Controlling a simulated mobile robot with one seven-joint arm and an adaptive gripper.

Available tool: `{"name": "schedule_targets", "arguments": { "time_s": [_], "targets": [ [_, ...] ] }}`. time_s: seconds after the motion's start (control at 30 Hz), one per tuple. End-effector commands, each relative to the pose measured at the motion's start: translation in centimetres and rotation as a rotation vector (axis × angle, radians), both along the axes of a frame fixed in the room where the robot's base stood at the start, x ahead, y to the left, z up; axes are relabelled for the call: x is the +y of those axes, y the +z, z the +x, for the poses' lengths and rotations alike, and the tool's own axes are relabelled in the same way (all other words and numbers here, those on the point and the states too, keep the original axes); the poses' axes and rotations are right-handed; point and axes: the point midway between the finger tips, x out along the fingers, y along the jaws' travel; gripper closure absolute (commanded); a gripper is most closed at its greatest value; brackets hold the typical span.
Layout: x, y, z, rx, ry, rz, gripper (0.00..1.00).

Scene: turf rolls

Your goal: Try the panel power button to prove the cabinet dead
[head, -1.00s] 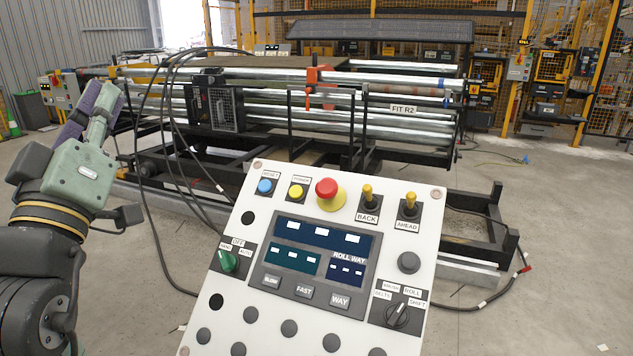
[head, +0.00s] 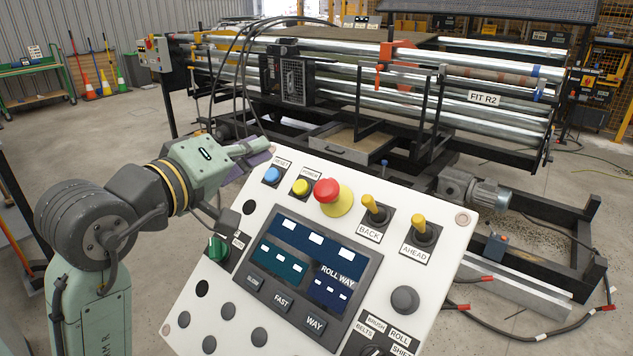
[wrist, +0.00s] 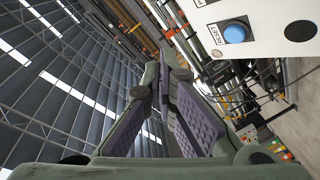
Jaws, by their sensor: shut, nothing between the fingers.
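The white control panel (head: 432,272) fills the lower middle of the head view, tilted. Its yellow power button (head: 300,187) is near the top edge, under a POWER label, between the blue reset button (head: 271,175) and the red mushroom button (head: 327,191). My gripper (head: 264,146) is just beyond the panel's upper left corner, apart from the power button. Its fingers are partly hidden behind the panel edge. In the wrist view my gripper (wrist: 162,75) is shut and empty, with the blue reset button (wrist: 237,32) at upper right. The power button is not recognisable there.
Yellow toggles BACK (head: 374,208) and AHEAD (head: 424,230) stand up from the panel. A green selector knob (head: 217,248) is near its left edge. Black cables (head: 215,75) hang behind my gripper, before the roller machine (head: 480,97). A grey box (head: 152,55) stands left of it.

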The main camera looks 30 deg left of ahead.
Motion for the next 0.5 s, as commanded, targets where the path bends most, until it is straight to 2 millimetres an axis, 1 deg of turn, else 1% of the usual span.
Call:
{"name": "schedule_targets", "arguments": {
  "time_s": [0.37, 0.5],
  "targets": [
    [-0.02, -0.14, 0.02, 0.003, -0.001, -0.002, 1.00],
    [-0.06, -0.84, 0.44, 0.003, -0.002, -0.001, 1.00]
  ]
}}
